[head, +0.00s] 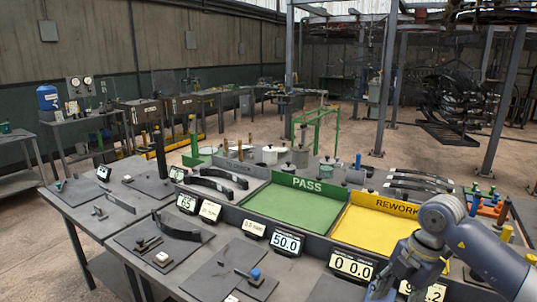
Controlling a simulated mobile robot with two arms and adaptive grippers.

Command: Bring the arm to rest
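My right arm (482,248), grey and blue, comes in from the lower right corner. Its wrist bends down toward the table's front edge. My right gripper (388,287) is only partly visible at the bottom of the head view, in front of the displays. Its fingertips are not clear, so I cannot tell whether it is open or holds anything. My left arm and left gripper are not in view.
The grey workbench (110,222) carries a green PASS tray (307,184) and a yellow REWORK tray (395,205), both looking empty. Several dark curved leaf springs (178,228) and digital displays (286,242) stand around them. Pots (270,154) stand behind.

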